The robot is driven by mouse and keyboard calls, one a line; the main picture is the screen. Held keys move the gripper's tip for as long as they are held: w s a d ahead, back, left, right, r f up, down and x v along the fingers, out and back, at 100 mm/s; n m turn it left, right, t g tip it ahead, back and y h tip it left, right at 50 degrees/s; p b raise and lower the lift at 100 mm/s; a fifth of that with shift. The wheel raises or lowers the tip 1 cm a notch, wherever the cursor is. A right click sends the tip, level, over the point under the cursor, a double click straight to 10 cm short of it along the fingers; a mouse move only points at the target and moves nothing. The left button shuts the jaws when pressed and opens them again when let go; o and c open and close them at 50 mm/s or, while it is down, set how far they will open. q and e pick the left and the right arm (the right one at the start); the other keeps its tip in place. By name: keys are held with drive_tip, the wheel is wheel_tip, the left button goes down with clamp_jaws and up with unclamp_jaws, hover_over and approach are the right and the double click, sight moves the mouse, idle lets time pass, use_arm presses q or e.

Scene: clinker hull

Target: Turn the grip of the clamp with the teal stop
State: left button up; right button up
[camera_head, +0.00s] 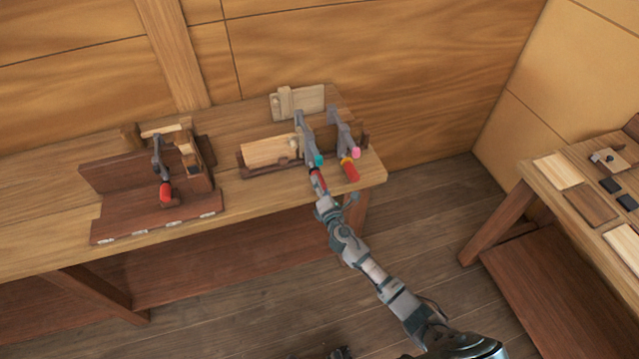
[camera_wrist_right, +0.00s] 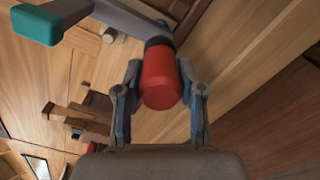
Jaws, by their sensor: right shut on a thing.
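The clamp (camera_head: 304,135) with the teal stop (camera_head: 319,160) stands at the front edge of the wooden block on the bench. Its red grip (camera_head: 317,180) points toward me. My right gripper (camera_head: 322,196) is shut on that grip. In the right wrist view the red grip (camera_wrist_right: 160,82) sits between the two fingers, and the teal stop (camera_wrist_right: 38,25) is at the upper left, clear of the fingers. My left gripper is not seen.
Close to the right is another clamp (camera_head: 342,132) with a pink stop (camera_head: 355,153) and red grip (camera_head: 350,171). A third clamp (camera_head: 157,150) is on a dark stand at the left. A side table (camera_head: 545,183) stands at the right, with open floor between.

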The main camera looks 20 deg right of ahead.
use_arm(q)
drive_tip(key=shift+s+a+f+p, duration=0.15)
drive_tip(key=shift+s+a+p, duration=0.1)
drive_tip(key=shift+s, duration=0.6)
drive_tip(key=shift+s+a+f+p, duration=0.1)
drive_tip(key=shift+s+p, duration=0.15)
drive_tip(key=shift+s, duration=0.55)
use_arm(e)
drive_tip(key=shift+r+n, duration=0.1)
drive_tip(key=shift+n, duration=1.6)
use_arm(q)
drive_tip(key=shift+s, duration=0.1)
use_arm(e)
drive_tip(key=shift+w, duration=0.1)
drive_tip(key=o, duration=1)
drive_tip(key=shift+o, duration=0.7)
drive_tip(key=shift+w, duration=0.1)
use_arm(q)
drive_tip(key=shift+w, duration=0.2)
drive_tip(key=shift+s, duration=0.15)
use_arm(e)
drive_tip(key=s, duration=1.2)
drive_tip(key=shift+d+f, duration=0.2)
drive_tip(key=shift+d, duration=0.05)
